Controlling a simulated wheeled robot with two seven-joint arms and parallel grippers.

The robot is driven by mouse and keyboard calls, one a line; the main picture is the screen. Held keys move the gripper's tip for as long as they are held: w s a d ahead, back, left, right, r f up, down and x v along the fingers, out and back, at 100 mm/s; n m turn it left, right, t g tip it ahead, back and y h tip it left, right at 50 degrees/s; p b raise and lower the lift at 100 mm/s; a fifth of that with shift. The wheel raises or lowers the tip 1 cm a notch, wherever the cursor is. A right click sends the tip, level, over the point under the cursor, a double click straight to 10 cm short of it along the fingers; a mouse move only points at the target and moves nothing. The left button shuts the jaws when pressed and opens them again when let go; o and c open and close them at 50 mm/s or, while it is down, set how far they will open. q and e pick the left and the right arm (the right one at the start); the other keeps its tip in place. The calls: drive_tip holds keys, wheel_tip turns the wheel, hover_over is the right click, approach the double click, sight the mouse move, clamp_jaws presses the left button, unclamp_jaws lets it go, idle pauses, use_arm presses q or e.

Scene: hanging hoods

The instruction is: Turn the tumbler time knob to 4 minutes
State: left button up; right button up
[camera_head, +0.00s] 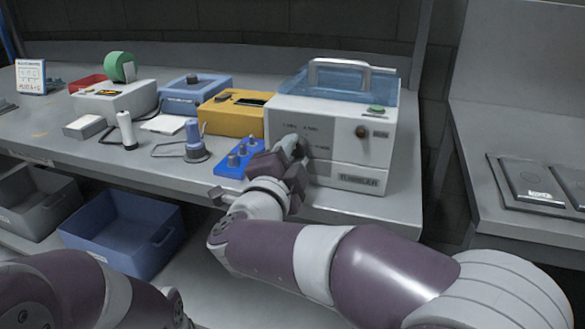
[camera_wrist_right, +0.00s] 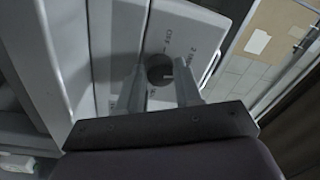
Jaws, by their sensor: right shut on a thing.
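The tumbler (camera_head: 345,160) is a white box with a clear blue lid and a grey handle, on the bench at centre right. My right gripper (camera_head: 296,147) is at the left part of its front panel. In the right wrist view the round dark time knob (camera_wrist_right: 160,68) sits between the two fingers of my right gripper (camera_wrist_right: 160,88), which are shut on it. Printed marks surround the knob, but its setting is too small to read. In the head view the gripper largely hides this knob. My left arm shows at the lower left; its gripper does not show.
A blue bin (camera_head: 122,234) is below the bench.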

drive_tip(key=m+b, duration=0.1)
drive_tip(key=m, duration=0.1)
drive_tip(key=m+b, duration=0.1)
drive_tip(key=b, duration=0.1)
drive_tip(key=m+b, duration=0.1)
drive_tip(key=m, duration=0.1)
drive_tip(key=shift+f+m+h, duration=0.25)
drive_tip(key=shift+m+h, duration=0.05)
drive_tip(key=shift+a+r+m+b, duration=0.1)
drive_tip(key=shift+r+m+b, duration=0.1)
drive_tip(key=shift+m+b, duration=1.25)
drive_tip(key=shift+m+g, duration=0.25)
drive_tip(key=shift+g, duration=0.05)
drive_tip(key=shift+r, duration=0.1)
drive_tip(key=o, duration=1)
drive_tip(key=shift+o, duration=0.2)
drive_tip(key=shift+s, duration=0.1)
